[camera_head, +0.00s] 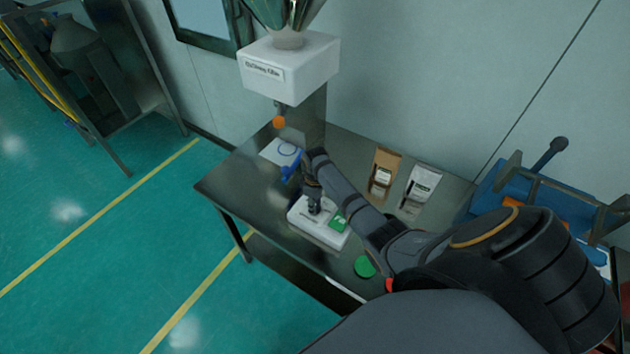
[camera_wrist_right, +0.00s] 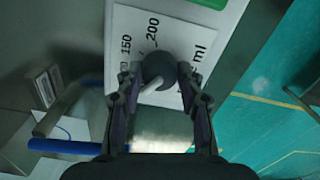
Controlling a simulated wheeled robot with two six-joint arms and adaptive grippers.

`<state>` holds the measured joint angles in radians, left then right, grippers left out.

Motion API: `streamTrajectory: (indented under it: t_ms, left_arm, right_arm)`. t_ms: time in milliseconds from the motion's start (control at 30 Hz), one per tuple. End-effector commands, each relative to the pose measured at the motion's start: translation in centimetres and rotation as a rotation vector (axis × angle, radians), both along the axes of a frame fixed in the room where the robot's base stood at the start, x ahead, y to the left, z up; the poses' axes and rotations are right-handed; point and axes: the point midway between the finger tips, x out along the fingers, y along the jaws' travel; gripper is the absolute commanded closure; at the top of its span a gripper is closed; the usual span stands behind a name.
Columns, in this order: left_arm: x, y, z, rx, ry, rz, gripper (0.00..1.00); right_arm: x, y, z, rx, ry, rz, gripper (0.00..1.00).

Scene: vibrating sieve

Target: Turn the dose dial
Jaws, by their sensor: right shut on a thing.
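The dose dial is a dark round knob (camera_wrist_right: 158,68) with a white pointer, on a white panel (camera_wrist_right: 125,40) printed 150, 200 and ml. In the right wrist view the pointer slants toward the lower left. My right gripper (camera_wrist_right: 160,88) has its fingers on both sides of the knob and is shut on it. In the head view the gripper (camera_head: 314,203) comes down onto the white dial unit (camera_head: 329,238), which stands on the steel table and has a green patch (camera_head: 339,221). The fingers partly hide the knob. My left gripper is not in view.
A brown bag (camera_head: 383,172), a white bag (camera_head: 420,188) and a green disc (camera_head: 364,267) are nearby.

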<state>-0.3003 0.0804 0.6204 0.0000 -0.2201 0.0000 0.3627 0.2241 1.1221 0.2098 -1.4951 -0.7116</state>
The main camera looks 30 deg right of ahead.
Motion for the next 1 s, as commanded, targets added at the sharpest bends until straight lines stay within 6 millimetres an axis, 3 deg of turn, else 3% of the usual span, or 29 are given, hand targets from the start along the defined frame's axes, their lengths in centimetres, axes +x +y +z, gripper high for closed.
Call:
streamTrajectory:
  t_ms: [400, 933, 967, 1000]
  left_arm:
    - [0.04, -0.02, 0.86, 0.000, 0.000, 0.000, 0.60]
    - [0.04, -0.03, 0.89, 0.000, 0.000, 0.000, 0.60]
    - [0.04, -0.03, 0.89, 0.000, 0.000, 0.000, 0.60]
    - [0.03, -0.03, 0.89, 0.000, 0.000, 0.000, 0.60]
  right_arm:
    - [0.04, 0.03, 0.06, 0.001, -0.001, 0.166, 0.94]
    - [0.05, 0.02, 0.01, 0.001, -0.001, 0.187, 0.94]
    - [0.04, 0.01, 0.02, 0.001, -0.001, 0.187, 0.60]
    - [0.04, 0.01, 0.02, 0.000, -0.001, 0.187, 0.54]
